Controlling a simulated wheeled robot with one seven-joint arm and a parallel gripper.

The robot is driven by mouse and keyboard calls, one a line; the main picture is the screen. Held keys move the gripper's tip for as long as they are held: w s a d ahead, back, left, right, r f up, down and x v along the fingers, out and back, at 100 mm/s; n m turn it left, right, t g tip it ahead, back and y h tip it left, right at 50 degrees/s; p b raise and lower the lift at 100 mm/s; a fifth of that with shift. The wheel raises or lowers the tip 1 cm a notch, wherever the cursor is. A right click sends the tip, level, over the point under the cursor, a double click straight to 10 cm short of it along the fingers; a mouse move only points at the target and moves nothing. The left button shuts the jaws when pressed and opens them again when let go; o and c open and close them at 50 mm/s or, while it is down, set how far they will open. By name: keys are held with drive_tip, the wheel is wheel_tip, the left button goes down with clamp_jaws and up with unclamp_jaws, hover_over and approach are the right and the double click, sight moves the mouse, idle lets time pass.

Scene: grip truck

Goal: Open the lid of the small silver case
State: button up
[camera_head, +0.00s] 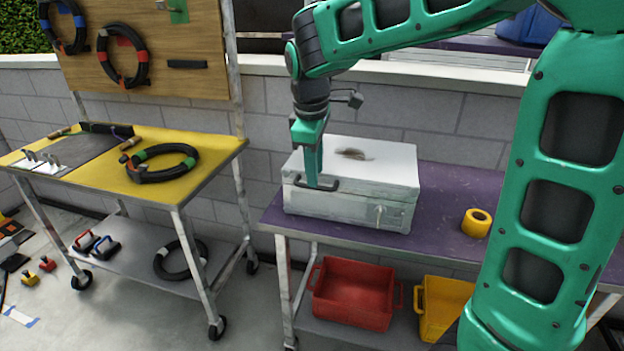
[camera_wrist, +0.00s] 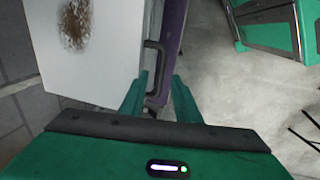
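The silver case (camera_head: 385,178) stands on the purple-topped table, and its lid (camera_head: 390,160) is down. The lid's pale top has a brown stain, which also shows in the wrist view (camera_wrist: 75,25). A dark handle (camera_head: 330,186) is on the case's front side, and a small latch (camera_head: 379,213) is to its right. My gripper (camera_head: 316,184) points down at the front edge of the case by the handle. In the wrist view its two fingers (camera_wrist: 160,76) are apart, with the handle (camera_wrist: 154,48) at the gap between their tips. I cannot tell whether they touch it.
A yellow tape roll (camera_head: 476,222) lies on the purple table (camera_head: 440,200) right of the case. A red bin (camera_head: 352,293) and a yellow bin (camera_head: 440,305) sit on the shelf below. A yellow-topped cart (camera_head: 110,180) stands left. A block wall is behind.

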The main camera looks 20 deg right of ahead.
drive_tip(key=shift+w+d+f, duration=0.15)
drive_tip(key=shift+f, duration=0.65)
drive_tip(key=shift+w+d+f, duration=0.1)
drive_tip(key=shift+f, duration=0.7)
clamp_jaws()
drive_tip(key=shift+r, duration=0.1)
